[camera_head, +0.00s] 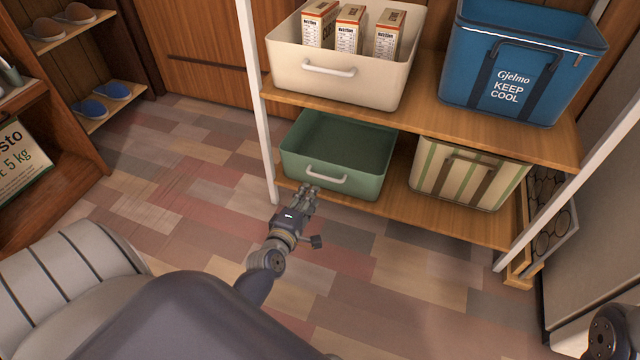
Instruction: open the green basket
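The green basket (290,168) sits on the lower wooden shelf at its left end, below the cream basket. Its top is open and its inside looks empty. A white handle (326,176) is on its front wall. My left gripper (308,190) is just in front of the basket, beside the left end of the handle. Its fingers point toward the basket, and I cannot tell whether they touch the handle or how far they are spread. A dark part of my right arm shows at the lower right corner; its gripper is not seen.
The upper shelf (425,115) holds a cream basket (285,65) with boxes and a blue cooler bag (470,60). A striped bag (435,170) stands right of the green basket. A white shelf post (257,110) rises near my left gripper. The floor in front is clear.

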